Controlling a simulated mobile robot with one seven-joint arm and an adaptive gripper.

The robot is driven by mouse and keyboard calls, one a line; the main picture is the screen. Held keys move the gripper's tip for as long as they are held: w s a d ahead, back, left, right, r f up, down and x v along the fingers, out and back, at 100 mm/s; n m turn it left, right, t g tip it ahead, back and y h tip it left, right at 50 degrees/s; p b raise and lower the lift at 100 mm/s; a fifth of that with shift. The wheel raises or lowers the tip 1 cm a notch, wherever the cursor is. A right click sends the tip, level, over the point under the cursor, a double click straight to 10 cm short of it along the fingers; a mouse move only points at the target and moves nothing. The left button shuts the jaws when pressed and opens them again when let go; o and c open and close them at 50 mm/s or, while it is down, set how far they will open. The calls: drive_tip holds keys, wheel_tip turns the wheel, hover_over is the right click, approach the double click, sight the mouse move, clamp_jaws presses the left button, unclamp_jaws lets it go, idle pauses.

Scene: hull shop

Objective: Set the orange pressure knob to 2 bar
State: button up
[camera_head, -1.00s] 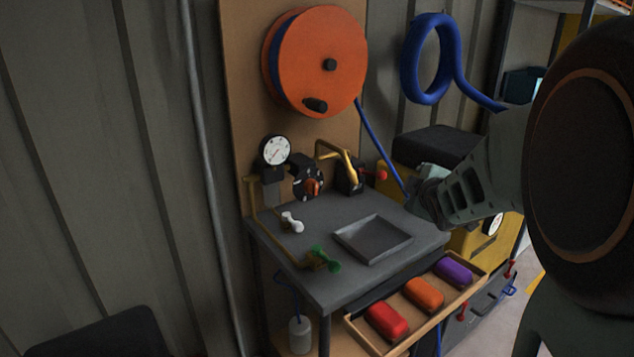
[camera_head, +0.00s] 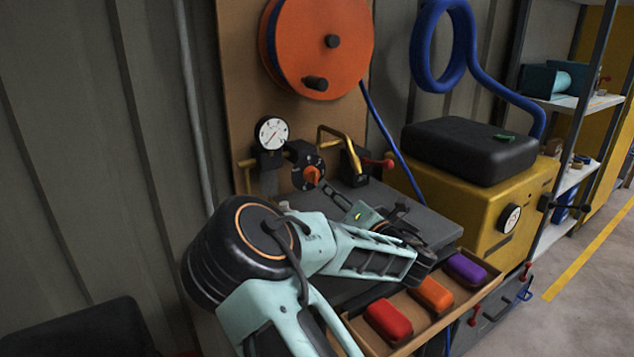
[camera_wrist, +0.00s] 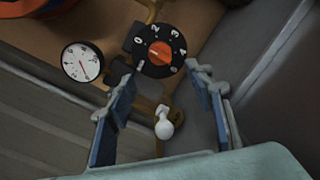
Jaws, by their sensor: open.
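The orange pressure knob (camera_head: 312,174) sits at the centre of a round black dial on the back panel. In the wrist view the orange knob (camera_wrist: 160,52) shows on its dial with white numbers. I cannot tell which number it points to. A white pressure gauge (camera_head: 271,133) is to the left of the knob, and it also shows in the wrist view (camera_wrist: 82,62). My gripper (camera_wrist: 165,80) is open and empty. Its fingers lie on either side below the dial in the wrist view, apart from the knob.
A white-handled valve (camera_wrist: 164,128) shows between my fingers. A brass lever pipe (camera_head: 342,138) stands right of the knob. The drawer (camera_head: 487,287) with red, orange and purple items is open in front. A yellow compressor (camera_head: 470,205) and an orange hose reel (camera_head: 318,45) are nearby.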

sight(316, 177)
drive_tip(key=b+x, duration=0.1)
drive_tip(key=x, duration=0.9)
drive_tip(key=shift+w+a+r, duration=0.1)
drive_tip(key=shift+w+a, duration=0.05)
drive_tip(key=shift+w, duration=0.1)
drive_tip(key=c, duration=1.2)
drive_tip(key=shift+o, duration=0.2)
drive_tip(key=m, duration=0.1)
drive_tip(key=m+p, duration=0.1)
drive_tip(key=m, duration=0.1)
drive_tip(key=shift+r+m, duration=0.25)
drive_tip(key=shift+m, duration=0.05)
drive_tip(key=m+g+p, duration=0.1)
drive_tip(key=m, duration=0.4)
drive_tip(key=shift+f+m+p, duration=0.1)
drive_tip(key=shift+m+p, duration=0.2)
drive_tip(key=shift+m, duration=0.1)
